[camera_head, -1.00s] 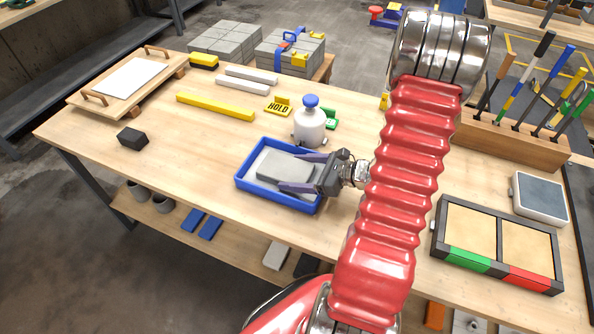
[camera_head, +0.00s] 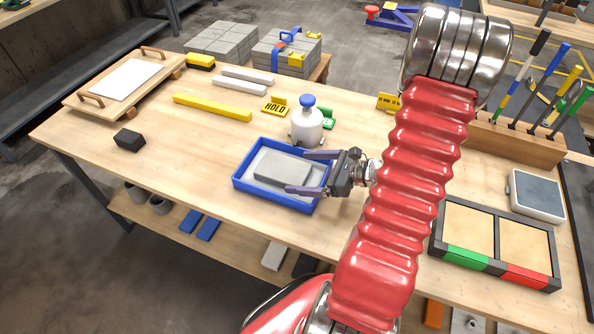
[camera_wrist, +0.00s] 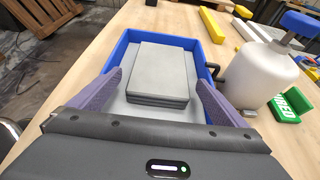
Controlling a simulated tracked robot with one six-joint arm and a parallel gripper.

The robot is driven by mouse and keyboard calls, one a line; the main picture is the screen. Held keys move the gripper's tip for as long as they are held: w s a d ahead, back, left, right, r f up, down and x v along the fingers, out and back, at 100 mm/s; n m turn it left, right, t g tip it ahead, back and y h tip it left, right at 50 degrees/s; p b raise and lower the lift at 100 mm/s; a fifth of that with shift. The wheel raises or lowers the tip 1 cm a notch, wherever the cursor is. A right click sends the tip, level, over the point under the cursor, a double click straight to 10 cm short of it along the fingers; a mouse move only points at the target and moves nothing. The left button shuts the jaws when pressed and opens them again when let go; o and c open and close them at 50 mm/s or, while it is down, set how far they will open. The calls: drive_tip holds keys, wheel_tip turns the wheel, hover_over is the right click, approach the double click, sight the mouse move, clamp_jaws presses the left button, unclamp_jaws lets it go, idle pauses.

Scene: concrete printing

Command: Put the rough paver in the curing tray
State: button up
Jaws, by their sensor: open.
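The curing tray is a blue, shallow tray (camera_head: 243,181) near the middle of the workbench. A grey paver (camera_head: 282,167) lies flat inside it; its surface looks smooth at this size, and I cannot tell if it is rough. In the wrist view the paver (camera_wrist: 163,70) looks like a short stack with dark seams, inside the blue tray walls (camera_wrist: 113,52). My gripper (camera_head: 303,172) is open over the right side of the tray. Its purple-grey fingers sit apart on either side of the paver's near end and do not close on it.
A white bottle with a blue cap (camera_head: 306,125) stands just behind the tray. A yellow HOLD sign (camera_head: 275,107), a green sign (camera_head: 328,119) and a yellow bar (camera_head: 211,107) are farther back. A divided tray with green and red labels (camera_head: 497,240) is right.

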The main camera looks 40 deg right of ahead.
drive_tip(key=v, duration=0.8)
drive_tip(key=shift+s+d+r, duration=0.1)
drive_tip(key=shift+s+d, duration=0.05)
idle(0.5)
drive_tip(key=a+r+n+g, duration=0.4)
drive_tip(key=a+n, duration=0.3)
drive_tip(key=a, duration=0.2)
drive_tip(key=a+r+n+g, duration=0.4)
drive_tip(key=a+n+g, duration=0.1)
drive_tip(key=a+n, duration=0.35)
drive_tip(key=s+a+r+n+t+h, duration=0.2)
drive_tip(key=s+a+r+n+h, duration=0.2)
drive_tip(key=r+n, duration=0.7)
drive_tip(key=a+n+h, duration=0.2)
drive_tip(key=a+n, duration=0.1)
drive_tip(key=a, duration=0.1)
drive_tip(key=shift+a+r+t+h, duration=0.15)
drive_tip(key=shift+a+t+h, duration=0.25)
drive_tip(key=shift+d+n, duration=0.1)
drive_tip(key=shift+n, duration=0.15)
